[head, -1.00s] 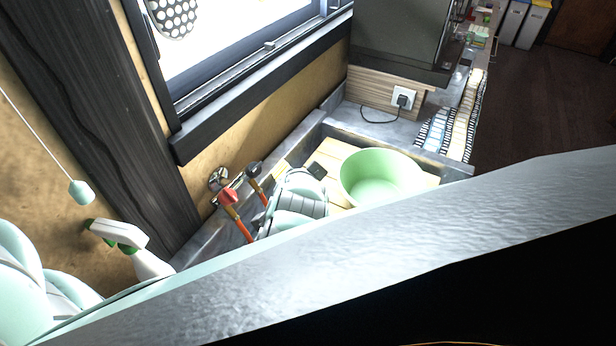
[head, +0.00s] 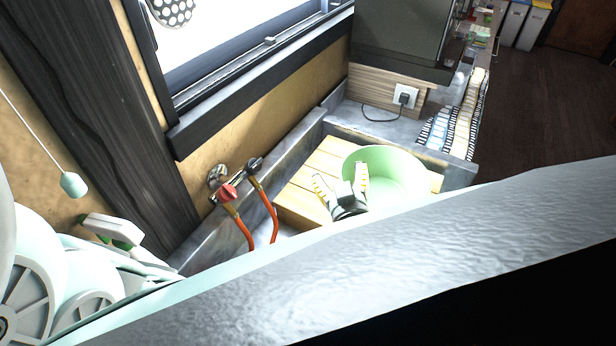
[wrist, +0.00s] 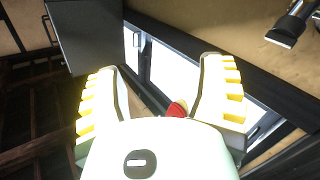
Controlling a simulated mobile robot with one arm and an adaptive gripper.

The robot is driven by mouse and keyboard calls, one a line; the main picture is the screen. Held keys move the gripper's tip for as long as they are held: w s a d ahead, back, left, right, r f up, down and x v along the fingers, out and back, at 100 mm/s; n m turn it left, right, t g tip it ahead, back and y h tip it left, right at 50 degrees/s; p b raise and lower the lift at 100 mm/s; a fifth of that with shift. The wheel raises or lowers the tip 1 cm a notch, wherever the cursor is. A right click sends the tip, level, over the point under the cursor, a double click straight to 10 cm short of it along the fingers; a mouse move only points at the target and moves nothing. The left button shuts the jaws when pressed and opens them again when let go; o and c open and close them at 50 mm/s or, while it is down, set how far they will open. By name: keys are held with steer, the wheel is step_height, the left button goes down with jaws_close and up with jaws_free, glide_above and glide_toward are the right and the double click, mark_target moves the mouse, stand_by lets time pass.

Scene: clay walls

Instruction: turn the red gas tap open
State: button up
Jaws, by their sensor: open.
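The red gas tap handle (head: 229,192) sits on a metal pipe fitting low on the clay wall, with an orange hose below it. Next to it is a black tap handle (head: 254,164) with its own orange hose. My gripper (head: 340,176) is open and empty, to the right of both taps and apart from them, in front of the green basin in the head view. In the wrist view my gripper (wrist: 160,66) has its yellow-ridged fingers spread. A small red piece (wrist: 177,108), likely the red handle, shows near the right finger, partly hidden by the gripper body.
A pale green basin (head: 385,165) and wooden slats (head: 305,190) lie in the stone trough beside the taps. A spray bottle (head: 112,230) and a hanging cord pull (head: 74,185) are at left. A dark window ledge (head: 250,95) runs above.

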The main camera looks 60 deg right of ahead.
steer(key=w+a+f+n+t+y, duration=0.35)
steer(key=a+y, duration=0.25)
steer(key=a, duration=0.4)
steer(key=t+y, duration=0.3)
steer(key=y, duration=0.1)
glide_toward(227, 194)
steer(key=shift+g, duration=0.25)
steer(key=w, duration=0.4)
steer(key=w+d+p, duration=0.1)
steer(key=w, duration=0.3)
steer(key=w+d, duration=0.1)
steer(key=w, duration=0.3)
steer(key=shift+d, duration=0.15)
steer(key=shift+o, duration=0.2)
steer(key=shift+w, duration=0.2)
jaws_close()
